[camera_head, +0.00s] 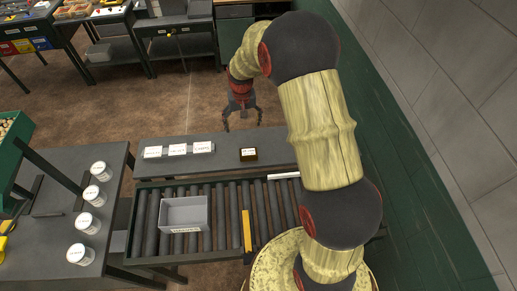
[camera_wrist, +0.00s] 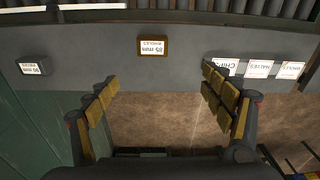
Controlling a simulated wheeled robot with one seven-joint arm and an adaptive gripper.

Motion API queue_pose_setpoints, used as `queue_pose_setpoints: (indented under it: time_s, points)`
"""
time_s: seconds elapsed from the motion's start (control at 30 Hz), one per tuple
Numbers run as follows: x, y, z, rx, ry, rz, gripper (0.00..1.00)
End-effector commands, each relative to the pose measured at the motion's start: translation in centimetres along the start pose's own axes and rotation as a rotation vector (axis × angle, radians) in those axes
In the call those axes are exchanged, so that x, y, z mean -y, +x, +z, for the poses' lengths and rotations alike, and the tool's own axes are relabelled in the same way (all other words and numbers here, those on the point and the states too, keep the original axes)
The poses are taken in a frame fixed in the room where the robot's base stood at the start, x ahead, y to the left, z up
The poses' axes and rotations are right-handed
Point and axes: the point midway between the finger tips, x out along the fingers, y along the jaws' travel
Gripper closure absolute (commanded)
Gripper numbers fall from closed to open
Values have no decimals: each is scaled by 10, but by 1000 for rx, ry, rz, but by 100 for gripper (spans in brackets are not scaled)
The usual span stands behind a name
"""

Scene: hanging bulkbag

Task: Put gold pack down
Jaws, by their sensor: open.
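The gold pack (camera_head: 248,155), a small dark-gold box with a white label, stands on the grey shelf (camera_head: 225,140) behind the roller conveyor. In the wrist view the gold pack (camera_wrist: 153,54) is beyond my fingertips, apart from them, label facing up.
A grey pack (camera_wrist: 35,66) sits on the shelf in the wrist view. Three white labels (camera_head: 177,149) lie at the shelf's left. A grey bin (camera_head: 184,215) and a yellow bar (camera_head: 247,230) are on the rollers (camera_head: 265,212). White-lidded jars (camera_head: 95,195) stand on the left table. A wall rises at right.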

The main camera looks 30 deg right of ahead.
Motion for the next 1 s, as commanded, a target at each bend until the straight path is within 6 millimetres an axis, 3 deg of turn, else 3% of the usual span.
queue_pose_setpoints:
  time_s: [0.03, 0.2, 0.4, 0.5, 0.63, 0.8, 1.0]
  points:
    - [5, -34, 7, -29, -18, -6, 18]
    - [14, -123, 46, -102, -78, -21, 18]
    - [17, -205, 110, -188, -149, -38, 18]
    - [16, -236, 147, -232, -184, -47, 18]
    - [11, -267, 197, -288, -229, -58, 18]
    - [3, -286, 256, -354, -281, -71, 18]
    - [-5, -289, 294, -395, -315, -79, 18]
